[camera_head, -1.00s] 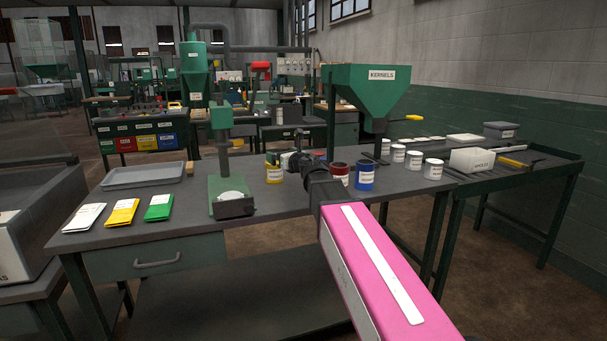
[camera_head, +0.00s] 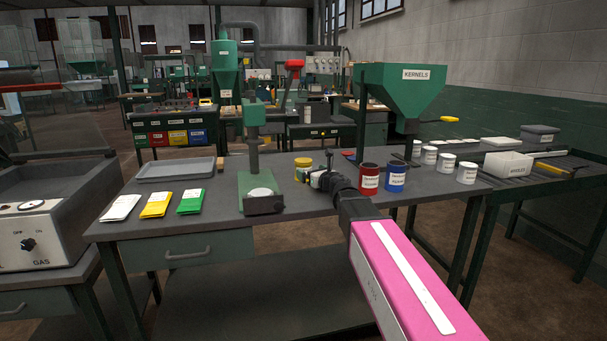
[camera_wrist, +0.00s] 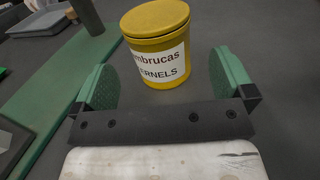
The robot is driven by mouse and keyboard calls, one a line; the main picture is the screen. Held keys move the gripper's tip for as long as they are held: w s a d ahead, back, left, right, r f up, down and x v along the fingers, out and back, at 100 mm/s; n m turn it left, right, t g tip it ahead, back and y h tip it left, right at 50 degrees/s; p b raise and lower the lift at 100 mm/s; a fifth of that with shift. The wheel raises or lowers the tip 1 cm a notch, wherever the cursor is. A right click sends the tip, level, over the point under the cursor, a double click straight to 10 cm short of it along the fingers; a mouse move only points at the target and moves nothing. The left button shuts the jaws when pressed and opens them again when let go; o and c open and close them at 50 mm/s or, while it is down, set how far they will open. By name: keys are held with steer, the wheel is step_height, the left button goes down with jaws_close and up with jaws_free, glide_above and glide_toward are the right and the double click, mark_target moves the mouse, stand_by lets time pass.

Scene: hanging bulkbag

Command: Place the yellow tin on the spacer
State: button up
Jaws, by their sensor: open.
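The yellow tin (camera_head: 302,163) stands upright on the workbench, right of the green press. My gripper (camera_wrist: 163,68) is open, with a gap to the tin on each side; in the head view my gripper (camera_head: 316,176) partly hides the tin's lower right side. A pale round disc (camera_head: 260,192) lies on the press base; I cannot tell if it is the spacer.
The green press (camera_head: 254,130) stands left of the tin. Red (camera_head: 369,181) and blue (camera_head: 395,178) tins stand close on the right, with several white tins beyond. Three packets and a grey tray (camera_head: 176,169) lie at the left. The bench front is mostly clear.

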mark_target(303, 167)
steer(key=x, duration=0.6)
steer(key=shift+a, duration=0.1)
steer(key=c, duration=1.1)
steer(key=shift+r, duration=0.1)
